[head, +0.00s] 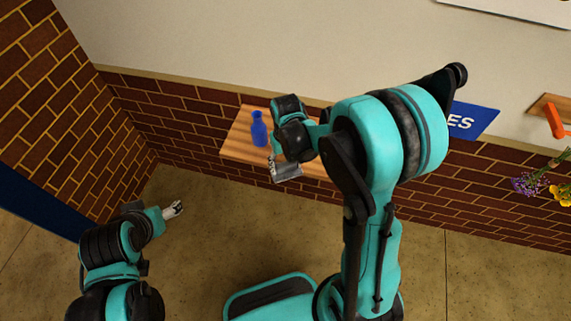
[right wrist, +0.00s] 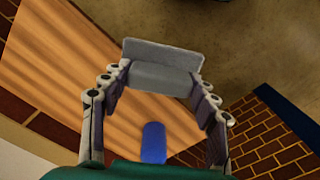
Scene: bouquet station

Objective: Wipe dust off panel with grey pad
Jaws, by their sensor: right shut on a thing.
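My right gripper (head: 273,164) is shut on a grey pad (head: 287,173), held at the front edge of a wooden board (head: 236,142). In the right wrist view the grey pad (right wrist: 162,55) spans between the two fingers of the right gripper (right wrist: 161,75). The wooden board (right wrist: 65,60) fills the left of that view; I cannot tell whether the pad touches it. No dust is distinguishable, and which surface is the panel is unclear. My left gripper (head: 174,210) is over the floor at the lower left, too small to judge its jaws.
A blue vase (head: 259,130) stands on the board just left of my right gripper; it also shows in the right wrist view (right wrist: 154,142). A blue sign (head: 472,121) is on the brick wall. Flowers (head: 530,184) are at far right. Floor below is clear.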

